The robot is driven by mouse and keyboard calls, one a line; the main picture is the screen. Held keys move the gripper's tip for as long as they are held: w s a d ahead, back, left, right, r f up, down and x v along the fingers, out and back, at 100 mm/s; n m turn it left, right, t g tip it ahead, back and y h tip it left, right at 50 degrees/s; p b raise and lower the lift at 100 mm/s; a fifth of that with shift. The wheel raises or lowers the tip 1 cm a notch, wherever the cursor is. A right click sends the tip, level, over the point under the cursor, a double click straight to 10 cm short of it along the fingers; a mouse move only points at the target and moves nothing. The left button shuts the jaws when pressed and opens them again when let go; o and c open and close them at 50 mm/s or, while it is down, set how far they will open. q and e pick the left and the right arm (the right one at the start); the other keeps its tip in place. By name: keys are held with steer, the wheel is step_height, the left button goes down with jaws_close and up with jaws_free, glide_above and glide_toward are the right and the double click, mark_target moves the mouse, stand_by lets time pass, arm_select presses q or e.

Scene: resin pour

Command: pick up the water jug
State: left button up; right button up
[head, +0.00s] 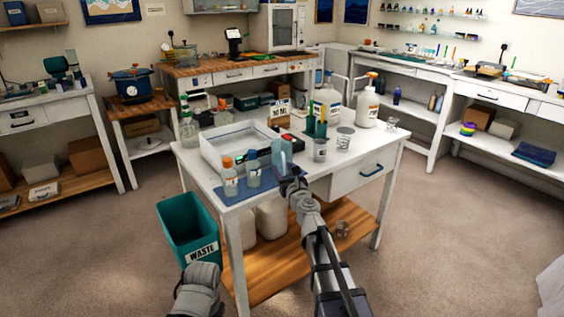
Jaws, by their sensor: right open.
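A large whitish jug (327,98) with a label stands upright at the back of the white worktable (378,160). Two more pale jugs stand on the wooden lower shelf, one near the middle (272,218) and one partly hidden at its left. I cannot tell which of these is the water jug. My right gripper (282,155) is open above the table's front edge, apart from all the jugs. Only a grey part of my left arm shows at the bottom left; its gripper is out of view.
A white tray-like box (236,143), small bottles (230,178), cups (345,137) and a white pump bottle (368,104) crowd the tabletop. A green waste bin (185,232) stands at the table's left. Carpet is clear at the right.

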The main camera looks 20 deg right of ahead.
jaws_close()
steer(key=shift+s, duration=0.1)
stand_by(1.2)
